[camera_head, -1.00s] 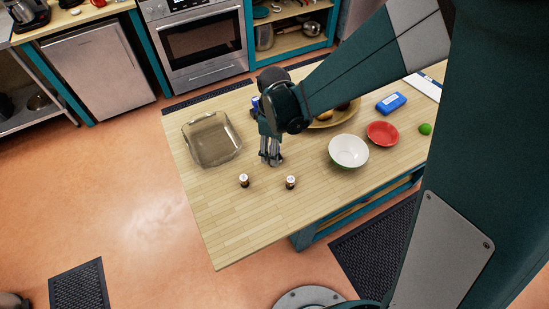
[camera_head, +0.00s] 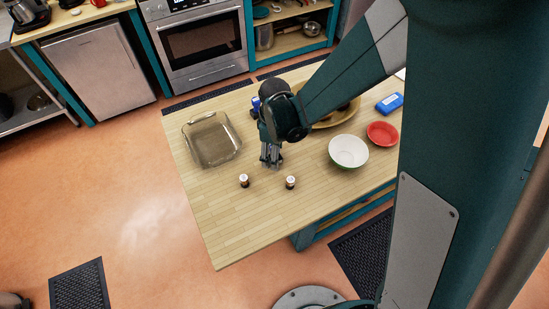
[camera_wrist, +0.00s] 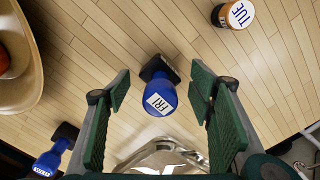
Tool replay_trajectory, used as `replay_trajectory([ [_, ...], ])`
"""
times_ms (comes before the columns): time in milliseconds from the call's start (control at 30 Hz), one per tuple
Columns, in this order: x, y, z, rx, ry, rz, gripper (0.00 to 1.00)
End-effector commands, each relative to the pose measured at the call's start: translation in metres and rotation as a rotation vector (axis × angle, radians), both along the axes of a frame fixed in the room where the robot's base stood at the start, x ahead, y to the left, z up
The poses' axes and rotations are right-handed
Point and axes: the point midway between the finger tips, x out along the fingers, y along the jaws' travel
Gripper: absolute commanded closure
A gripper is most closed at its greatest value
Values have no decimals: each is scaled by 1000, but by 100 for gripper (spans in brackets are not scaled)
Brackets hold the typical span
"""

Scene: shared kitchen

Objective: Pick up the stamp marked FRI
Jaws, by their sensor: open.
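The stamp marked FRI (camera_wrist: 162,98) has a blue handle with a white label and a dark base. In the wrist view it shows between the two green-padded fingers of my gripper (camera_wrist: 161,88), apart from both. My gripper (camera_head: 271,163) is open and empty, low over the table in the head view, where it hides the FRI stamp.
A clear glass dish (camera_head: 186,130) is left of my gripper. Two small dark white-topped pieces (camera_head: 244,181) (camera_head: 291,182) stand in front. A white bowl (camera_head: 348,151), a red bowl (camera_head: 382,133) and a blue box (camera_head: 390,103) are to the right. The table's front left is clear.

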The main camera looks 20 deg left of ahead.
Motion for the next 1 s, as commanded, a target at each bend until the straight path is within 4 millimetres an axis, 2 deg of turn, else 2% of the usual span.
replay_trajectory([
  [300, 0, 0, -18, 0, 0, 0, 47],
  [867, 0, 0, -18, 0, 0, 0, 47],
  [900, 0, 0, -18, 0, 0, 0, 48],
  [1000, 0, 0, -18, 0, 0, 0, 61],
])
